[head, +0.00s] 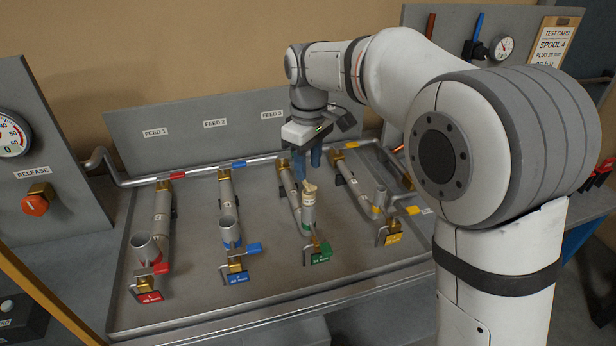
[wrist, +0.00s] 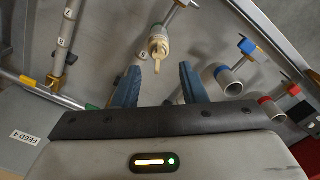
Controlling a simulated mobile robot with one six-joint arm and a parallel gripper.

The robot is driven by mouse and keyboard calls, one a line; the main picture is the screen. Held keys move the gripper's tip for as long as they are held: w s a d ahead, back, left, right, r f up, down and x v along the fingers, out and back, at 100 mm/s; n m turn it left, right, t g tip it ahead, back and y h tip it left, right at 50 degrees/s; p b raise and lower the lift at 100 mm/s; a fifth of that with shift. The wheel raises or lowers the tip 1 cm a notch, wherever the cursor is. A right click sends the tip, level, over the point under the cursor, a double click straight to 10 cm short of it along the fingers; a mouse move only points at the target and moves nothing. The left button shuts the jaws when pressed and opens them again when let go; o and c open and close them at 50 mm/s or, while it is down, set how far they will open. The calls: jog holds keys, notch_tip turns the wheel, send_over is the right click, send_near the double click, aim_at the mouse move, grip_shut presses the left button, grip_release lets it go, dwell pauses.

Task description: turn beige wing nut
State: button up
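The beige wing nut (head: 309,187) sits on top of a plug in the upright open end of the pipe with the green tag (head: 320,254). In the wrist view the wing nut (wrist: 158,48) is just beyond the fingertips, roughly centred between them, its narrow wing pointing toward my gripper. My gripper (head: 308,172) has blue fingers pointing down and is above the wing nut, apart from it. In the wrist view my gripper (wrist: 160,72) is open, with nothing between the fingers.
Upright open pipe ends stand at the red tag (head: 149,297) and blue tag (head: 237,278), left of the green one. A thinner upright pipe stands by the yellow tag (head: 393,238) on the right. A manifold pipe (head: 265,158) runs behind. Tray space between the pipes is bare.

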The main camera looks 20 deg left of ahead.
aim_at(309, 181)
jog(key=shift+r, duration=1.5)
jog(key=shift+r+m+b, duration=0.1)
jog(key=shift+m+b, duration=0.2)
jog(key=shift+m, duration=0.1)
jog(key=shift+c, duration=1.2)
jog(key=shift+w+r+m, duration=0.1)
jog(key=shift+r+m, duration=0.15)
jog(key=shift+m, duration=0.45)
notch_tip(309, 181, down, 8)
jog(key=shift+r, duration=0.2)
grip_shut()
